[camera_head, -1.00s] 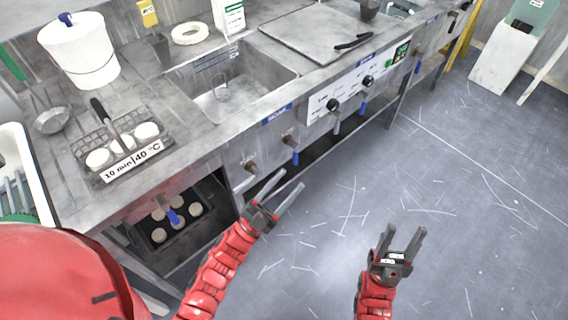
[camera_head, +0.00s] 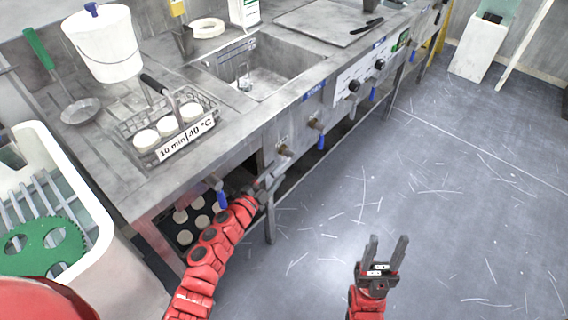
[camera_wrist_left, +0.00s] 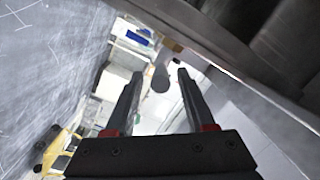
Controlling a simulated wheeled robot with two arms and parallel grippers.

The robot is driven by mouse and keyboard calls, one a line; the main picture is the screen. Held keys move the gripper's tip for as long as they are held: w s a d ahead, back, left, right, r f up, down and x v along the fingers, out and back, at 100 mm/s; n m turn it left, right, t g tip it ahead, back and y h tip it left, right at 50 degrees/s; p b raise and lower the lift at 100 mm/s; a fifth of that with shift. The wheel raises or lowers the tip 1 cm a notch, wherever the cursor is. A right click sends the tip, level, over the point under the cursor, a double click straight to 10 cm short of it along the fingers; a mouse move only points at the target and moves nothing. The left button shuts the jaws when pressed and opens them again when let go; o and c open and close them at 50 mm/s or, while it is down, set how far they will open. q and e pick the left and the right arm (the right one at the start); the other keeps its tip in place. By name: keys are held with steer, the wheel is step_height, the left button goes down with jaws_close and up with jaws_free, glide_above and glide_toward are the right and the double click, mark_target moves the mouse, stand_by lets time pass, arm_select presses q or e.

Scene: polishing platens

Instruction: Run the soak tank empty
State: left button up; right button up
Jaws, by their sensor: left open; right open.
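The sunken rectangular basin (camera_head: 262,84), which I take for the soak tank, is set in the steel bench, with a blue label (camera_head: 314,90) on its front edge; I cannot read it surely. Below the label are a drain fitting (camera_head: 284,150) and, to its right, a valve with a blue lever (camera_head: 321,142). My left gripper (camera_head: 273,172) is open just below and in front of the left fitting. In the left wrist view a grey round end (camera_wrist_left: 160,79) shows between the open fingers (camera_wrist_left: 160,73), apparently untouched. My right gripper (camera_head: 384,254) is open and empty above the floor.
A wire basket (camera_head: 125,130) with white discs and a "10 min 40 °C" tag stands on the bench near a white bucket (camera_head: 103,45). Another blue lever (camera_head: 222,199) hangs further left. A white bin (camera_head: 88,205) stands left.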

mark_target(284, 163)
arm_select(q)
steer(key=shift+b+x, duration=0.35)
steer(key=shift+x, duration=2.45)
jaws_close()
